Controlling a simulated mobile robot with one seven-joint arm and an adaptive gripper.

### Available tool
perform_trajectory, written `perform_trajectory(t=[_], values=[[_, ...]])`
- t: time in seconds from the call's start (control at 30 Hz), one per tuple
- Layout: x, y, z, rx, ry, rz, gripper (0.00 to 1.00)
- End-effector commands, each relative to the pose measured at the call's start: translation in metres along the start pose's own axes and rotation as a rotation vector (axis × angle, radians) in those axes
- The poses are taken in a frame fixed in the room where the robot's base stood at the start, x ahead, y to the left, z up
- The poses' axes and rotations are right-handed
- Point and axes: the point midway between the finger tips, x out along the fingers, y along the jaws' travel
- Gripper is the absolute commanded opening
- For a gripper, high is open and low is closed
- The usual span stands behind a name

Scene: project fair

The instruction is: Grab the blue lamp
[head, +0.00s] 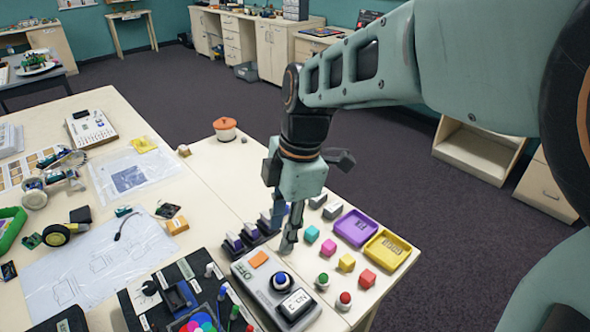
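The farther finger is partly hidden.
A purple tray (356,227) and a yellow tray (388,250) lie right of my gripper, with several coloured cubes beside them. Dark clamp-like parts (243,240) stand just behind the box. An orange-lidded pot (225,129) stands farther back, with bare table before it.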

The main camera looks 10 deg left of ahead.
Motion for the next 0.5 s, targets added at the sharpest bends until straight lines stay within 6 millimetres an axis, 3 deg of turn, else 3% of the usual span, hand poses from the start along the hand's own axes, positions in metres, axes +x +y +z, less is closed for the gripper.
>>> perform_trajectory(t=[0.23, 0.5], values=[[0.007, -0.025, 0.009, -0.124, -0.03, -0.081, 0.33], [0.048, -0.029, 0.01, -0.131, -0.03, -0.085, 0.33]])
